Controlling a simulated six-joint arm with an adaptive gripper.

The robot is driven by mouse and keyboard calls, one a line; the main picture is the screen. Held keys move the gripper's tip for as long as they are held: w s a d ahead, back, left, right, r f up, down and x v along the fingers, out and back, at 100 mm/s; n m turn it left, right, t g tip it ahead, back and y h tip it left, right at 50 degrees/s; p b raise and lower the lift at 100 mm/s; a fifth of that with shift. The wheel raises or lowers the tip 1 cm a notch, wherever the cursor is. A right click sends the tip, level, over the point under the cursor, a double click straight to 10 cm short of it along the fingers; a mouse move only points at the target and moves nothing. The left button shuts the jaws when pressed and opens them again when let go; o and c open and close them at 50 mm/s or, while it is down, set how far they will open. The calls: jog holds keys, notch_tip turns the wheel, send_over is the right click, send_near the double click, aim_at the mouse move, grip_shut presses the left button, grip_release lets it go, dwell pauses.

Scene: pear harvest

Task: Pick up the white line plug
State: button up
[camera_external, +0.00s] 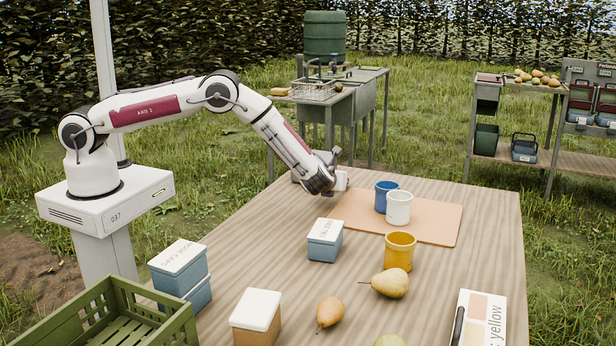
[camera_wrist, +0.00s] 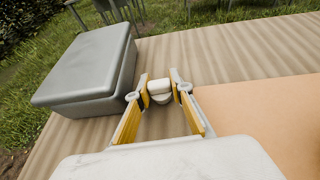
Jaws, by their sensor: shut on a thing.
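The white line plug (camera_wrist: 160,91) is a small rounded white piece between my fingertips in the wrist view. My gripper (camera_wrist: 160,98) is shut on it, with one yellow-padded finger on each side. In the external view my gripper (camera_external: 322,182) is low at the far end of the table, and a small white piece (camera_external: 341,180) shows just right of it. Part of it is hidden by the fingers, and I cannot tell whether it touches the table.
A grey lidded box (camera_wrist: 85,70) stands close left of my gripper in the wrist view. An orange-tan board (camera_external: 440,232) lies to the right, with blue (camera_external: 386,196) and white (camera_external: 399,208) mugs. A yellow mug (camera_external: 399,252), pears and lidded boxes stand nearer the front.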

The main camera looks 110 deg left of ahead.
jog(key=shift+r, duration=5)
